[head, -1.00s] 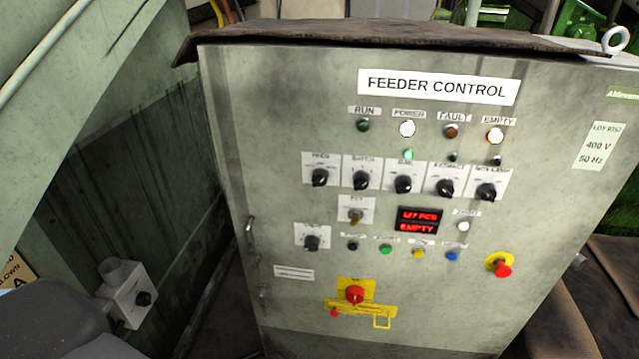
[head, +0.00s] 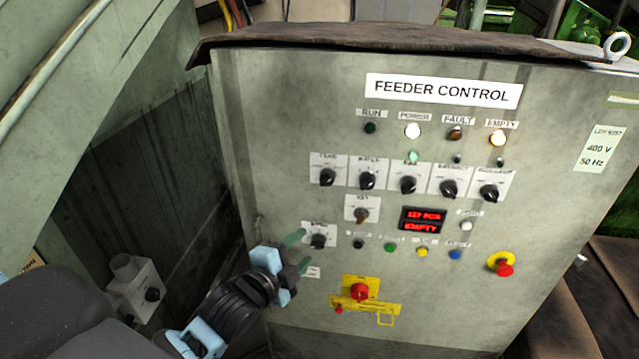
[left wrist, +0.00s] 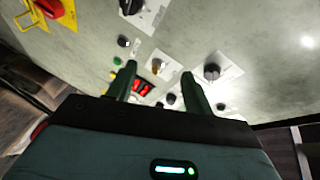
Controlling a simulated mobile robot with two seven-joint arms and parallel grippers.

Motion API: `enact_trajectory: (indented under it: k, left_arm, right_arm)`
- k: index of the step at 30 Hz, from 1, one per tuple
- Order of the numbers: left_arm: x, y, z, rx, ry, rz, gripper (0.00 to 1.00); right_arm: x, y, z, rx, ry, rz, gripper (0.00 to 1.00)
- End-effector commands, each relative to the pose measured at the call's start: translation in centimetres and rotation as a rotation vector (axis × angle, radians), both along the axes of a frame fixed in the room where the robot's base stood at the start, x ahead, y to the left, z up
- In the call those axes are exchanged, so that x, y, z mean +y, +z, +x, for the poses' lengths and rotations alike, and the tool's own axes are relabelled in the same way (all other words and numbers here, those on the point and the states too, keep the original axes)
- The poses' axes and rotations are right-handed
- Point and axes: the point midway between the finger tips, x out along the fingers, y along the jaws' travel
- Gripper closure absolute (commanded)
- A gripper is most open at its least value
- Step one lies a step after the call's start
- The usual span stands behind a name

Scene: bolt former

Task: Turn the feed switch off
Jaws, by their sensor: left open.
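The feed switch (head: 327,177) seems to be the leftmost black rotary knob in the upper knob row on the feeder control cabinet; its small label looks like FEED but is blurred. My left gripper (head: 300,252) is open and empty. It is in front of the cabinet's lower left, below and left of that row, with its green fingertips close to a lone black knob (head: 318,241). In the left wrist view the two fingers (left wrist: 158,75) stand apart before the panel, and several knobs show there; I cannot tell which is the feed switch. My right gripper is not in view.
The cabinet also has a key switch (head: 361,215), a red display (head: 422,220), small buttons, a red-and-yellow rotary handle (head: 360,292) and a red mushroom button (head: 502,267). A grey switch box (head: 138,292) is at the left. A cover overhangs the cabinet top.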

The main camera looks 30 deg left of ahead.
Motion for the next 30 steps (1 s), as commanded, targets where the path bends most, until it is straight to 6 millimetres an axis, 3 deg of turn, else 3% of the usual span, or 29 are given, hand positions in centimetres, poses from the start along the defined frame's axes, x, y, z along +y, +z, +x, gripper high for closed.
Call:
enact_trajectory:
  k: [1,3,7,17,30]
  left_arm:
    - [0.3,3.3,1.2,-0.068,-0.009,0.082,0.49]
    - [0.6,6.3,2.1,-0.129,-0.015,0.179,0.49]
    - [0.9,9.4,2.8,-0.191,-0.018,0.286,0.49]
    - [1.0,10.0,3.4,-0.205,-0.017,0.314,0.49]
    - [0.3,10.1,9.0,-0.206,-0.017,0.312,0.49]
  right_arm:
    - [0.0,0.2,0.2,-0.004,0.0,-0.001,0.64]
    - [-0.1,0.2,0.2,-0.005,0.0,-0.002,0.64]
    - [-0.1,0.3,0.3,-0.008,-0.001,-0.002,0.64]
    - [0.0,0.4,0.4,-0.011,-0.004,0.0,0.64]
    - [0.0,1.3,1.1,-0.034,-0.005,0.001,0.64]
